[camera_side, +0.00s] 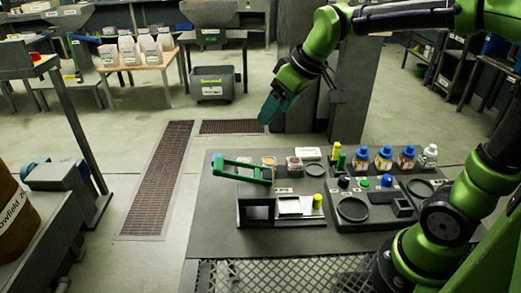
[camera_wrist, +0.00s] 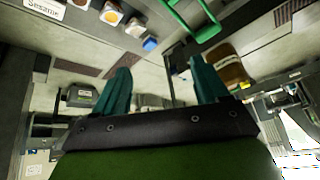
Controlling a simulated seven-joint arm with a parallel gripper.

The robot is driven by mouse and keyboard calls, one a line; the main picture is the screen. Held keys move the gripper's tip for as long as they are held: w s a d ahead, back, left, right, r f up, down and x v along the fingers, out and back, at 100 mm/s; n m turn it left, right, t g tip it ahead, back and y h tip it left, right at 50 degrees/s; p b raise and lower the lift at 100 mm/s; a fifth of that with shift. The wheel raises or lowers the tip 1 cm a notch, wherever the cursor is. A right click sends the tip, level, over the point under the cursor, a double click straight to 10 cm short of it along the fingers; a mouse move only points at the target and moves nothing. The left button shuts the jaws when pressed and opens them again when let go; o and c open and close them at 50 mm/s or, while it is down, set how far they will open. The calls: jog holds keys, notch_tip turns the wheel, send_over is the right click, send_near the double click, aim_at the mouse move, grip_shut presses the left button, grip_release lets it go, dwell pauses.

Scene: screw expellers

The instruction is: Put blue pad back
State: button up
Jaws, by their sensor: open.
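A small blue item (camera_side: 216,158), possibly the blue pad, sits at the table's back left edge, partly behind a green frame (camera_side: 240,171). It also shows in the wrist view (camera_wrist: 151,44), beside small dishes. A blue round piece (camera_side: 387,180) sits on the dark tray at right; I cannot tell which one is the pad. My gripper (camera_side: 272,108) is high above the back of the table, well apart from everything on it. In the wrist view its two teal fingers (camera_wrist: 160,72) are spread with nothing between them.
Several blue-capped bottles (camera_side: 384,158) and a white-capped one (camera_side: 428,155) stand at the back right. Small dishes (camera_side: 268,161) line the back. A dark stand (camera_side: 256,214) and a yellow-topped piece (camera_side: 317,201) are in front. The table's left front (camera_side: 217,220) is clear.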

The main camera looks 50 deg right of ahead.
jog(key=s+f+m+t, duration=0.1)
jog(key=s+m, duration=0.4)
jog(key=s, duration=0.8)
jog(key=shift+s+a+f+m+t, duration=0.2)
jog(key=shift+f+m+t, duration=0.1)
jog(key=shift+f+t, duration=0.15)
